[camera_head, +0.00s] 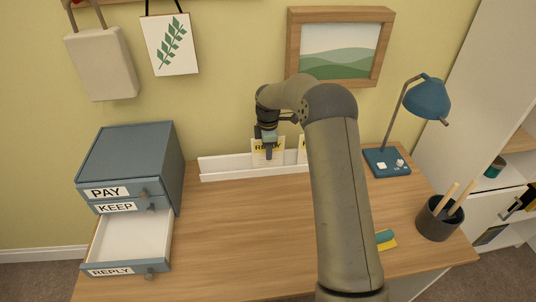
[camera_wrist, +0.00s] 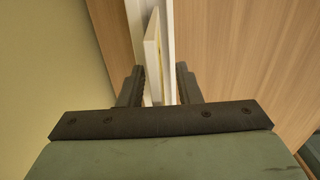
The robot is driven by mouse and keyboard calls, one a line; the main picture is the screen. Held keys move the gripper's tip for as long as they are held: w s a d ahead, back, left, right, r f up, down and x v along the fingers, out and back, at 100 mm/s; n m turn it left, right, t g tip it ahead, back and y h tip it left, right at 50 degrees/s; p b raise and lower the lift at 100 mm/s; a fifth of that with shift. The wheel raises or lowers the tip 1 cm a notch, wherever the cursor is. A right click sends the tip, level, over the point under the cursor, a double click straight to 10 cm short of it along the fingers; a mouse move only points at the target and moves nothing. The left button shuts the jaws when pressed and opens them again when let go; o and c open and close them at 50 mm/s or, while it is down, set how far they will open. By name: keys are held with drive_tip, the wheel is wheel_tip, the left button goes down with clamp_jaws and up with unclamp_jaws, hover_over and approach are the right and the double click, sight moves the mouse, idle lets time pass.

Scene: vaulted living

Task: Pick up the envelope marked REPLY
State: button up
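An envelope (camera_head: 258,146) with a yellow label stands upright in the white rack (camera_head: 220,171) at the back of the desk. Its label seems to begin with "RE"; the rest is covered by my gripper (camera_head: 268,150). In the wrist view my gripper (camera_wrist: 159,75) is open, its two fingers on either side of a thin pale upright piece (camera_wrist: 152,60) that looks like the envelope's edge, and of part of the rack (camera_wrist: 169,30). I cannot tell whether a finger touches it. A second envelope (camera_head: 302,146) in the rack is mostly hidden behind my arm.
A blue drawer unit (camera_head: 125,155) stands at left, labelled PAY, KEEP and REPLY; its bottom REPLY drawer (camera_head: 130,238) is pulled open and looks empty. A blue lamp (camera_head: 388,162) and a dark pen cup (camera_head: 438,220) stand at right. A yellow-and-teal item (camera_head: 386,239) lies beside my arm.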

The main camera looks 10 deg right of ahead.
clamp_jaws()
drive_tip(key=shift+r, duration=0.15)
